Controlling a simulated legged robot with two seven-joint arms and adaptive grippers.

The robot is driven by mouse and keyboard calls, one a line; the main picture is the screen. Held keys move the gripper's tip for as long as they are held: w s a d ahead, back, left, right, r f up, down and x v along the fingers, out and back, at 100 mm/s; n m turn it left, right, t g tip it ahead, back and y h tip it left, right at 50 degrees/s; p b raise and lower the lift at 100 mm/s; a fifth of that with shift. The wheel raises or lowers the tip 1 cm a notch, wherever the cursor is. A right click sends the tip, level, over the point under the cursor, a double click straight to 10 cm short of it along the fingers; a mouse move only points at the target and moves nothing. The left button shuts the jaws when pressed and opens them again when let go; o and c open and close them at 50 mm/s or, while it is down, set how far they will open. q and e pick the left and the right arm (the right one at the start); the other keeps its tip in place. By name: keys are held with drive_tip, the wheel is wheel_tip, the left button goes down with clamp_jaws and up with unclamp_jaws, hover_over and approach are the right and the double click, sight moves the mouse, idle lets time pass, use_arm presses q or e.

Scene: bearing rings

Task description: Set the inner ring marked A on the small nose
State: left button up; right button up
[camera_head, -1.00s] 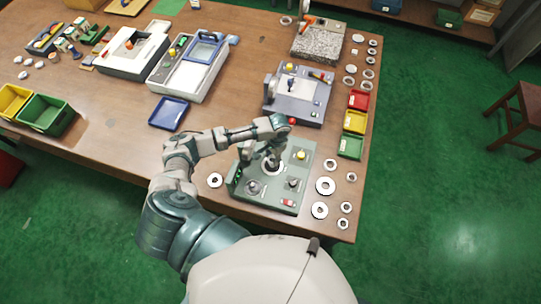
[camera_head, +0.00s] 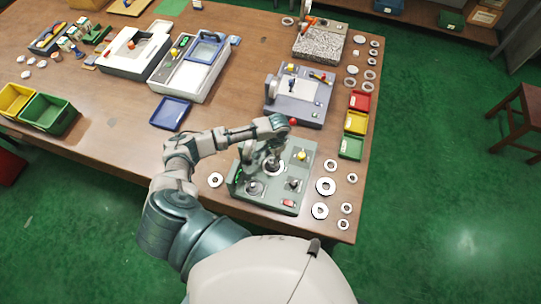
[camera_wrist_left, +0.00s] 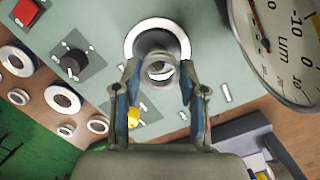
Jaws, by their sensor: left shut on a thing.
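My left gripper (camera_head: 274,154) is over the grey-green gauge station (camera_head: 270,205). In the left wrist view the left gripper (camera_wrist_left: 160,85) has its two fingers on either side of a small metal ring (camera_wrist_left: 158,70) and is shut on it. No letter A can be read on it. Just beyond the held ring is a dark round seat with a wide pale rim (camera_wrist_left: 133,42); I cannot tell whether the ring touches it or which nose this is. The gripper hides much of this spot in the head view. My right gripper is not in view.
A dial gauge (camera_wrist_left: 285,45), a black knob (camera_wrist_left: 72,62), a red switch (camera_wrist_left: 27,12) and a yellow button (camera_wrist_left: 134,117) surround the gripper. Several loose rings, such as a large one (camera_head: 326,195), lie right of the station. A green tray (camera_head: 350,147) stands behind them.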

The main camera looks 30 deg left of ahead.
sight(272, 161)
use_arm(q)
drive_tip(key=shift+d+f, duration=0.2)
drive_tip(key=shift+d, duration=0.1)
drive_tip(key=shift+f, duration=0.25)
drive_tip(key=shift+a+f, duration=0.3)
drive_tip(key=shift+f, duration=0.05)
drive_tip(key=shift+a+f+b, duration=0.15)
drive_tip(key=shift+b, duration=0.15)
drive_tip(key=shift+f, duration=0.4)
drive_tip(key=shift+d+f+b, duration=0.25)
drive_tip(key=shift+f+b, duration=0.05)
drive_tip(key=shift+f, duration=0.5)
drive_tip(key=o, duration=1.2)
drive_tip(key=shift+a, duration=0.2)
drive_tip(key=shift+o, duration=0.2)
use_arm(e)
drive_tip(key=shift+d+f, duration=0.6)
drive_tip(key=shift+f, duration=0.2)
